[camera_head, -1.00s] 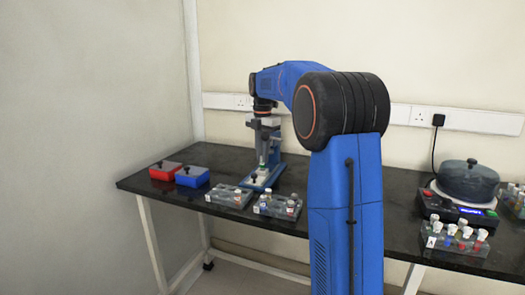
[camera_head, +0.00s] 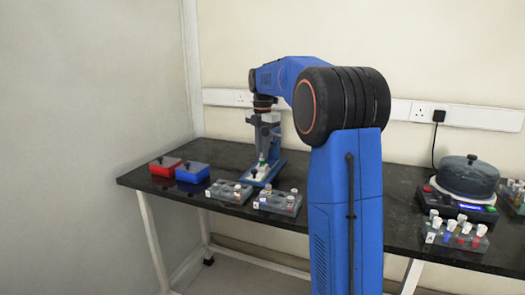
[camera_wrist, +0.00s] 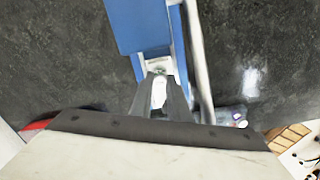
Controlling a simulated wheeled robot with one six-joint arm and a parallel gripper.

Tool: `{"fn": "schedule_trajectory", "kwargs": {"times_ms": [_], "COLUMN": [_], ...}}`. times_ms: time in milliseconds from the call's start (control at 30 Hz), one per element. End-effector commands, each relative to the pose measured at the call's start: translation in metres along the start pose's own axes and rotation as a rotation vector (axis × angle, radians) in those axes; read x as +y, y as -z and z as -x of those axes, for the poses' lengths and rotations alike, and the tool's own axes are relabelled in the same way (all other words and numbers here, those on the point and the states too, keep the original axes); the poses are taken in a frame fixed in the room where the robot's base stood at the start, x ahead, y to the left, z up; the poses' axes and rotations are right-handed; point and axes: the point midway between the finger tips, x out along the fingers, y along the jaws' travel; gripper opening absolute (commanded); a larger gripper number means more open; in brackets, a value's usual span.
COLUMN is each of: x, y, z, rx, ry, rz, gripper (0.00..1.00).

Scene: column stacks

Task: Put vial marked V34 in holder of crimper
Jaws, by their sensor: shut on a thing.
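My gripper (camera_head: 263,154) points down over the blue crimper (camera_head: 272,167) at the back of the bench. It is shut on a small pale vial (camera_wrist: 158,93), which shows between the two fingers (camera_wrist: 160,82) in the wrist view. The crimper's blue frame (camera_wrist: 140,22) fills the top middle of that view. A small pale green spot lies just past the fingertips, at the crimper's holder area. I cannot tell whether the vial is in the holder or above it. Its marking is not readable.
A red box (camera_head: 165,166) and a blue box (camera_head: 192,172) stand left of the crimper. Two clear vial racks (camera_head: 229,191) (camera_head: 278,202) stand in front. Another rack (camera_head: 455,236) and a round lidded device (camera_head: 467,177) are at the right. A lever bar (camera_wrist: 198,60) runs close beside my fingers.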

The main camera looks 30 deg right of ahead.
Motion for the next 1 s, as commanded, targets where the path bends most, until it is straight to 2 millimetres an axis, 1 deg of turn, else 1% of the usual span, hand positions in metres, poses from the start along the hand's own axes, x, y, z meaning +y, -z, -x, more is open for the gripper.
{"fn": "schedule_trajectory", "kwargs": {"times_ms": [467,1000], "x": [0.0,-0.0002], "y": [-0.0001,0.0001], "z": [-0.0009,-0.0085], "rx": [0.0,0.001], "ry": [0.0,0.001], "rz": [0.0,0.0], "gripper": [0.0,0.0]}}
